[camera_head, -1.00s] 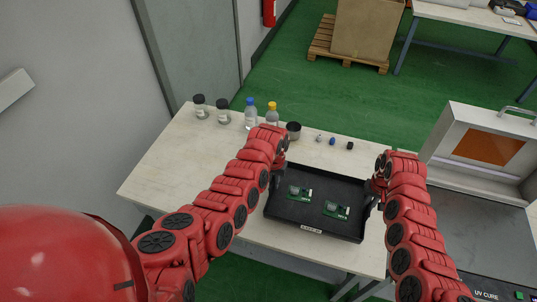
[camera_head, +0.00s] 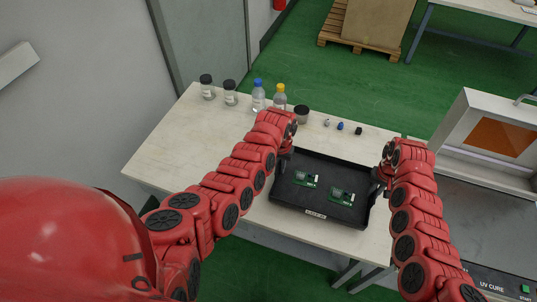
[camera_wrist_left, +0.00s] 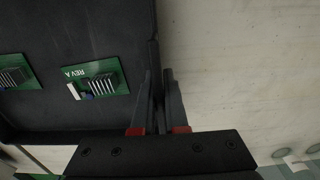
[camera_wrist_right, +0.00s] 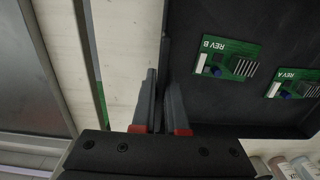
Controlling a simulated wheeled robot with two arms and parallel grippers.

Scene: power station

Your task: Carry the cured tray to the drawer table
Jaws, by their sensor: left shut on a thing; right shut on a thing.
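The black tray (camera_head: 318,208) is over the right part of the pale table, with two green circuit boards in it. The left board (camera_head: 305,178), marked REV A in the left wrist view (camera_wrist_left: 97,80), and the right board (camera_head: 341,196), marked REV B in the right wrist view (camera_wrist_right: 226,58), lie flat. My left gripper (camera_head: 281,168) is shut on the tray's left wall, also seen in the left wrist view (camera_wrist_left: 160,78). My right gripper (camera_head: 381,180) is shut on its right wall, also seen in the right wrist view (camera_wrist_right: 158,78). I cannot tell whether the tray touches the table.
Bottles and jars (camera_head: 258,95) and small coloured items (camera_head: 340,126) stand along the table's back edge. A UV cure machine (camera_head: 480,215) with an open lid (camera_head: 495,135) is at the right. The table's left part (camera_head: 180,150) is clear.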

